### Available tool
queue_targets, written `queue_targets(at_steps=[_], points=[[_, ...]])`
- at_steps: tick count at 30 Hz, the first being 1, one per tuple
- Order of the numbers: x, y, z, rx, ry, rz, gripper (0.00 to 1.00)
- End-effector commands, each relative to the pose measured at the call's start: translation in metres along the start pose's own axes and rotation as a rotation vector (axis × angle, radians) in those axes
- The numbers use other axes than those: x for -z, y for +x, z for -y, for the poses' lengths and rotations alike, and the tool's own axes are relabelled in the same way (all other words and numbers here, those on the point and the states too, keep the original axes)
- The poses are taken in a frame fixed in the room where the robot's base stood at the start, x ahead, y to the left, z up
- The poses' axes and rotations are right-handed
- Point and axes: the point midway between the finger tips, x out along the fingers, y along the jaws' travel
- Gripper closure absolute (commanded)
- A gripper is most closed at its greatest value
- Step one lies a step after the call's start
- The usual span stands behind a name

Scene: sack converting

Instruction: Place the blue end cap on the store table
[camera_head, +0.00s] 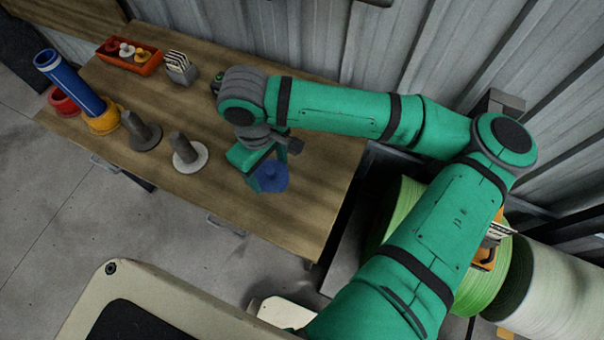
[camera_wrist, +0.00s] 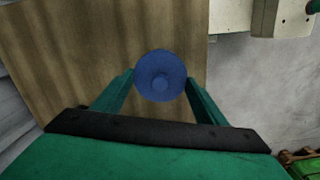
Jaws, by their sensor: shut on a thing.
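The blue end cap (camera_head: 272,177) is a round flanged piece. My gripper (camera_head: 264,172) is shut on it, over the right front part of the wooden table (camera_head: 225,185). In the wrist view the blue end cap (camera_wrist: 161,76) sits between the two green fingertips (camera_wrist: 160,84), its round face towards the camera. The wooden table top (camera_wrist: 60,60) lies beneath it. I cannot tell whether the cap touches the table or hangs just above it. No label shows which table is the store table.
An orange tray (camera_head: 130,55) and a slotted rack (camera_head: 180,67) are behind. Large reels (camera_head: 545,290) stand at right. The table front is clear.

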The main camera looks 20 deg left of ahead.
Motion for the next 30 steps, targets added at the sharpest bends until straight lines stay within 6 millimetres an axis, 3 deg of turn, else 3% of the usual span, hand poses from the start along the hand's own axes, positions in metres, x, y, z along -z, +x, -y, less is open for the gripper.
queue_targets(at_steps=[6,12,23,30], points=[[-0.027,0.025,-0.037,0.002,0.007,0.002,0.63],[-0.04,0.057,-0.057,0.002,0.006,0.001,0.63],[-0.051,0.079,-0.072,0.0,0.007,0.002,0.63],[-0.048,0.109,-0.071,0.001,0.001,0.0,0.63]])
